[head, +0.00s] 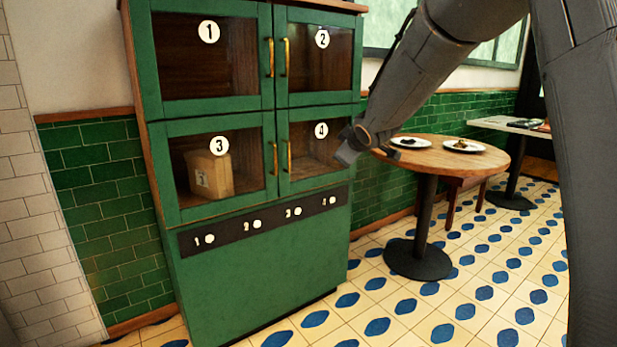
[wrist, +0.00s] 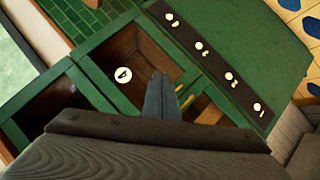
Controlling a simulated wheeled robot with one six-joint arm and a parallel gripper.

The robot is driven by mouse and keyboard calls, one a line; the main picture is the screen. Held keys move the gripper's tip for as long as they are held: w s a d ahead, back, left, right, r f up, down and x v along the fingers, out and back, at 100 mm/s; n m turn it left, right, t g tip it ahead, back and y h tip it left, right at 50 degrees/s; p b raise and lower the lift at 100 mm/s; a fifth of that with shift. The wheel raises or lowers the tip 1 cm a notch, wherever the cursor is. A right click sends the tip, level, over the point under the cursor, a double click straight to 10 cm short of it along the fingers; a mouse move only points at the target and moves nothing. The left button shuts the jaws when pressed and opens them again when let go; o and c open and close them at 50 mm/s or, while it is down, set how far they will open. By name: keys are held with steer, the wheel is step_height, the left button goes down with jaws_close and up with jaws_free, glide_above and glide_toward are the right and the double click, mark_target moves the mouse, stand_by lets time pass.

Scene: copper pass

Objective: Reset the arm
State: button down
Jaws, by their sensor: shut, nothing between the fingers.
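My gripper (head: 346,152) is in front of the lower right door of a green cabinet (head: 262,266) in the head view, beside the number 4 label. In the wrist view my gripper (wrist: 161,82) points at the cabinet, with its fingers together and nothing between them. My grey arm reaches in from the upper right. I cannot tell whether the fingers touch the door.
The cabinet has four numbered glass doors with brass handles; a cardboard box (head: 209,174) sits behind door 3. A strip (head: 262,221) with numbered white buttons runs below. A round wooden table (head: 440,158) with two plates stands to the right. Tiled floor is open in front.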

steer(key=s+f+m+g+h, duration=0.1)
steer(key=s+f+m+g, duration=0.25)
steer(key=s, duration=1.25)
steer(key=s+f+m+g, duration=0.2)
steer(key=s+f+g, duration=0.25)
steer(key=s, duration=1.25)
steer(key=s+f+m+g+h, duration=0.1)
steer(key=s+f+m+g, duration=0.3)
steer(key=s, duration=1.2)
steer(key=d+r+m+p, duration=0.2)
steer(key=d+r+p, duration=0.6)
steer(key=p, duration=0.9)
steer(key=shift+s+d+r, duration=0.3)
steer(key=shift+d, duration=0.5)
